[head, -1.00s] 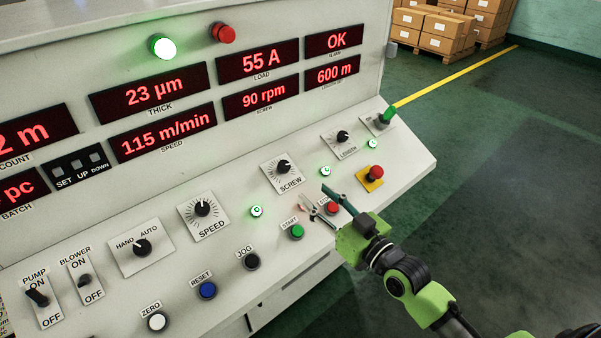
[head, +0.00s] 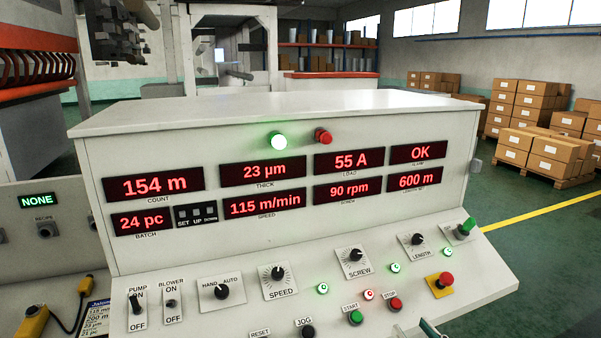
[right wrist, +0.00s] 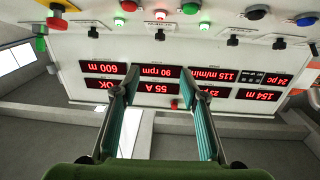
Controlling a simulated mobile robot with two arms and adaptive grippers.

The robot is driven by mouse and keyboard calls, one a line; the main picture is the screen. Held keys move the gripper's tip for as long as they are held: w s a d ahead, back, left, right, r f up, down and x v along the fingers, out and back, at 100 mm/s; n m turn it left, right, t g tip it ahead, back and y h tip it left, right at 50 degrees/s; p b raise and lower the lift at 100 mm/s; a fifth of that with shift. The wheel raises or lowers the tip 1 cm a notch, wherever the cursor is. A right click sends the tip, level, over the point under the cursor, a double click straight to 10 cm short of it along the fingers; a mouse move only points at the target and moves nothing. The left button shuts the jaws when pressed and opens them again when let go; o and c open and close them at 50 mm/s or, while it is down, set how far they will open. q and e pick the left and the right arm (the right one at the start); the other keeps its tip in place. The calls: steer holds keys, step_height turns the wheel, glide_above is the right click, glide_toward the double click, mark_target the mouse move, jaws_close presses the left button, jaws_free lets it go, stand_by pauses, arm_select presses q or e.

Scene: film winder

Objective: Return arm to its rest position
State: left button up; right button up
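My right gripper (right wrist: 156,72) is open and empty in the right wrist view, its two teal-padded fingers apart. The console panel appears upside down beyond them. In the head view only a thin green tip of it (head: 428,328) shows at the bottom edge, below the STOP button. The rest of the right arm is out of that frame. I cannot see my left gripper. The white control console (head: 300,105) fills the middle of the head view. The green START button (head: 355,317) and red STOP button (head: 396,304) are uncovered. A small lamp (head: 369,295) between them glows red.
A red emergency button (head: 446,279) on a yellow plate and a green-handled switch (head: 466,228) stand at the panel's right end. Knobs and switches line the sloped panel. Stacked cartons (head: 540,155) stand far right. The floor right of the console is clear.

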steer(key=s+d+f+m+g+h+b, duration=0.1)
steer(key=s+d+f+g, duration=0.2)
steer(key=f, duration=1.1)
steer(key=s+f+g+h+b, duration=0.15)
steer(key=s+f, duration=0.35)
steer(key=f, duration=0.9)
steer(key=s+d+f+m+g+h+b, duration=0.1)
steer(key=s+d+f+g+h, duration=0.2)
steer(key=f, duration=1.1)
arm_select(q)
steer(key=f, duration=0.1)
steer(key=f+b, duration=0.1)
steer(key=f, duration=0.1)
steer(key=w+f+b, duration=0.1)
steer(key=f, duration=0.1)
steer(key=shift+d+f, duration=0.1)
steer(key=shift+f, duration=0.1)
arm_select(e)
steer(key=s+a+f+g, duration=0.2)
steer(key=s+f, duration=0.6)
steer(key=s, duration=0.4)
steer(key=s+a+f+n+g, duration=0.1)
steer(key=s+f+g, duration=0.3)
steer(key=s+f, duration=0.4)
steer(key=s+a+f+g, duration=0.3)
steer(key=s+f, duration=0.5)
steer(key=s, duration=0.9)
steer(key=shift+f+n, duration=0.25)
steer(key=shift+n, duration=0.05)
steer(key=shift+y, duration=0.25)
